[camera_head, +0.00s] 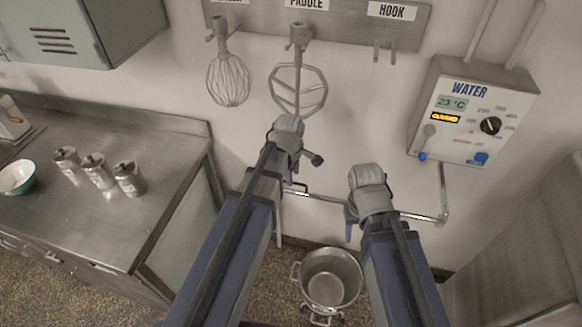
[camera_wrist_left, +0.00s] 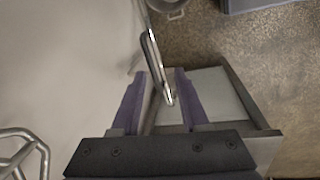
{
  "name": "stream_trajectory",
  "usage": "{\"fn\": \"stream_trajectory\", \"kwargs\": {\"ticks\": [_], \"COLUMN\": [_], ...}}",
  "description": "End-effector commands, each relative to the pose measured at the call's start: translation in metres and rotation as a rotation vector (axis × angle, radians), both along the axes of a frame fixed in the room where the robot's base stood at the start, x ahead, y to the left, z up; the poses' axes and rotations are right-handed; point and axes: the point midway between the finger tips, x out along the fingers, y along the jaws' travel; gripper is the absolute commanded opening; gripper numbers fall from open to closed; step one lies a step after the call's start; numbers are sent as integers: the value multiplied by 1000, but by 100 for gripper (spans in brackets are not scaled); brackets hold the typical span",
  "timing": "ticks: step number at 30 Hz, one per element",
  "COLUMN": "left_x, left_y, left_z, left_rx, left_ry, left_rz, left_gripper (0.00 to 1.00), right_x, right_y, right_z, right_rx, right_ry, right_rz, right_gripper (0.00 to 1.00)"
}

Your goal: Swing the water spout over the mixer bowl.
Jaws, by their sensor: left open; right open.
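The water spout (camera_head: 325,197) is a thin metal pipe. It comes down from the wall-mounted water box (camera_head: 430,150) and runs left along the wall behind my grippers. The mixer bowl (camera_head: 345,268) is a round steel bowl with side handles, low down between my forearms; its edge shows in the left wrist view (camera_wrist_left: 168,12). My left gripper (camera_head: 292,182) is at the spout's left end. In the left wrist view the spout's end (camera_wrist_left: 155,65) lies between the open purple fingers (camera_wrist_left: 160,90). My right gripper (camera_head: 350,222) is open in front of the spout; its fingertips are partly hidden.
A whisk (camera_head: 229,80) and a paddle (camera_head: 298,88) hang from a wall rack above my left gripper. A steel counter (camera_head: 110,215) with several canisters and a bowl (camera_head: 18,178) stands at left. The water box has a black knob (camera_head: 490,126).

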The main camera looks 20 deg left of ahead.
Motion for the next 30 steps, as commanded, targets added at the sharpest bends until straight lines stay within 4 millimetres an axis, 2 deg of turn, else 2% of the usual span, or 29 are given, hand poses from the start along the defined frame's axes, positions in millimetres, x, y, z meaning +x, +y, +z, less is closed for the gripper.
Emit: {"fn": "stream_trajectory", "kwargs": {"ticks": [1, 3, 14, 20, 30], "left_x": [7, 12, 15, 17, 26], "left_y": [7, 12, 15, 15, 15], "left_z": [11, 14, 11, -4, -47], "left_rx": [-13, -26, -38, -38, -38], "left_ry": [-8, -17, -24, -24, -24], "left_rz": [66, 131, 187, 185, 184], "left_gripper": [45, 45, 45, 45, 45], "right_x": [0, 0, 0, 0, 0], "right_y": [0, 0, 0, 0, 0], "right_z": [10, 13, 10, -5, -48], "right_rx": [0, 0, 0, 0, 1], "right_ry": [0, 0, 0, -1, -2], "right_rz": [-1, -1, -1, -2, -4], "right_gripper": [50, 50, 50, 50, 50]}}
